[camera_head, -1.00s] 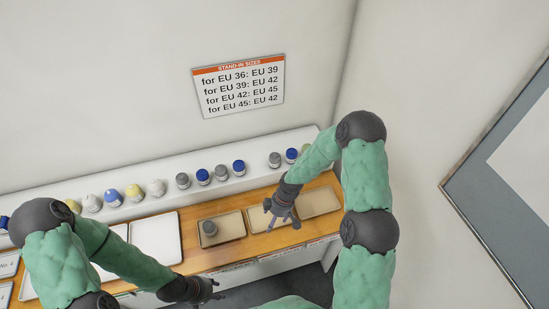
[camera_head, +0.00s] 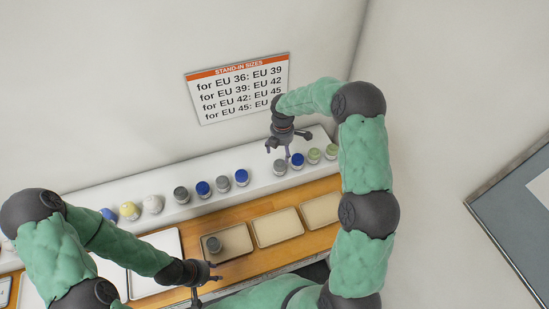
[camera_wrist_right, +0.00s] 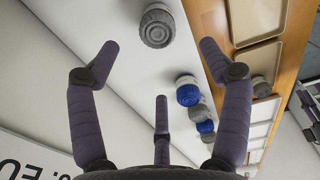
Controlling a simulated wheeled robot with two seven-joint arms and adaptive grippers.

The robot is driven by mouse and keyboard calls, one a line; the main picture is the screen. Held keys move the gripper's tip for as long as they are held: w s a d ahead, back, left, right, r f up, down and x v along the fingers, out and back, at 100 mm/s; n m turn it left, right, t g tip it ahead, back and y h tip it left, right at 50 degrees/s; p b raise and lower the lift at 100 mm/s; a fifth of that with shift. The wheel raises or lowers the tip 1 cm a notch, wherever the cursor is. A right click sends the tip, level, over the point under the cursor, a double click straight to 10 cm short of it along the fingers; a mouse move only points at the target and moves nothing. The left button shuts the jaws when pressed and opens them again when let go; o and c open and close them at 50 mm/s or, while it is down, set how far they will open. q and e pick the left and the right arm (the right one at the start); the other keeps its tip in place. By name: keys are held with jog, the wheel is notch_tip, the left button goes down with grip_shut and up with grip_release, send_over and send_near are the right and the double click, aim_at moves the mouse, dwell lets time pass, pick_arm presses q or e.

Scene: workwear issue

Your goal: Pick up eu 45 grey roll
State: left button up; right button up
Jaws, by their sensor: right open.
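A grey roll (camera_head: 279,167) stands on the white shelf, just below my right gripper (camera_head: 284,150). The same grey roll (camera_wrist_right: 157,26) shows at the top of the right wrist view, beyond the spread fingers and untouched. My right gripper is open and empty above the shelf. Two more grey rolls, one (camera_head: 181,195) and another (camera_head: 221,184), stand further left among blue rolls. Another grey roll (camera_head: 214,244) lies in a tray (camera_head: 238,249). No size marking on the rolls is readable. My left gripper (camera_head: 206,286) is low by the counter's front edge, fingers apart and empty.
A blue roll (camera_head: 297,160) and two pale green rolls stand right of the grey one. Blue rolls, a yellow one (camera_head: 129,211) and a white one (camera_head: 153,204) stand further left. Two trays (camera_head: 278,228) at right are empty. A stand-in sizes sign (camera_head: 238,88) hangs behind.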

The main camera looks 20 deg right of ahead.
jog(key=shift+w+f, duration=0.15)
jog(key=shift+f, duration=0.1)
send_over(279, 163)
jog(key=f, duration=0.2)
jog(key=s+f, duration=0.1)
jog(key=f, duration=0.1)
jog(key=shift+d+p, duration=0.2)
jog(key=shift+p, duration=0.1)
jog(key=shift+w+f, duration=0.25)
jog(key=shift+f, duration=0.3)
jog(key=shift+w+a+f+p, duration=0.15)
jog(key=shift+f+p, duration=0.25)
jog(key=shift+f, duration=0.85)
jog(key=shift+w+f+p, duration=0.1)
jog(key=shift+f+p, duration=0.25)
jog(key=shift+f, duration=0.85)
jog(key=c, duration=1.2)
